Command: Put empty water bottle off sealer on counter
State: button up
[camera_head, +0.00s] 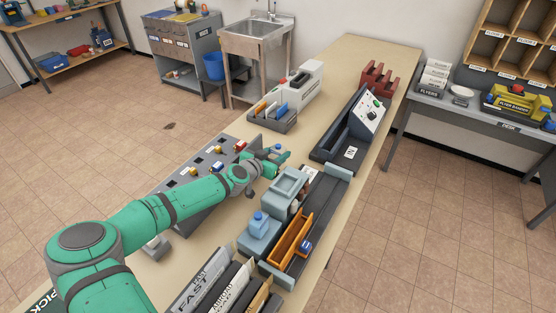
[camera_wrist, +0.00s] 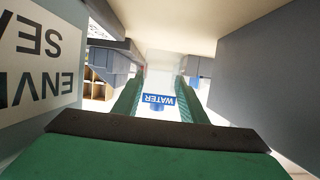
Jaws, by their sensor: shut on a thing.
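My gripper (camera_head: 272,156) is low over the middle of the counter (camera_head: 385,57). It is shut on the water bottle (camera_wrist: 158,99), a clear bottle with a blue WATER label between the two green fingers in the wrist view. In the head view only a small blue part of the bottle (camera_head: 278,147) shows at the fingertips. The bottle is off the sealer; I cannot tell whether its base touches the counter. The envelope sealer (camera_head: 290,182) is pale blue-grey, close to the right of my gripper. Its lettered side (camera_wrist: 40,50) shows upside down in the wrist view.
A dark machine with a dial panel (camera_head: 368,112) stands beyond to the right. The counter's far end has bare room.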

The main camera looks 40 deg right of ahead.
jog(key=shift+f, duration=1.85)
jog(key=shift+s+f, duration=0.1)
jog(key=shift+f, duration=0.15)
jog(key=o, duration=1)
jog(key=shift+r, duration=0.35)
jog(key=v, duration=1.2)
jog(key=shift+d+f, duration=0.1)
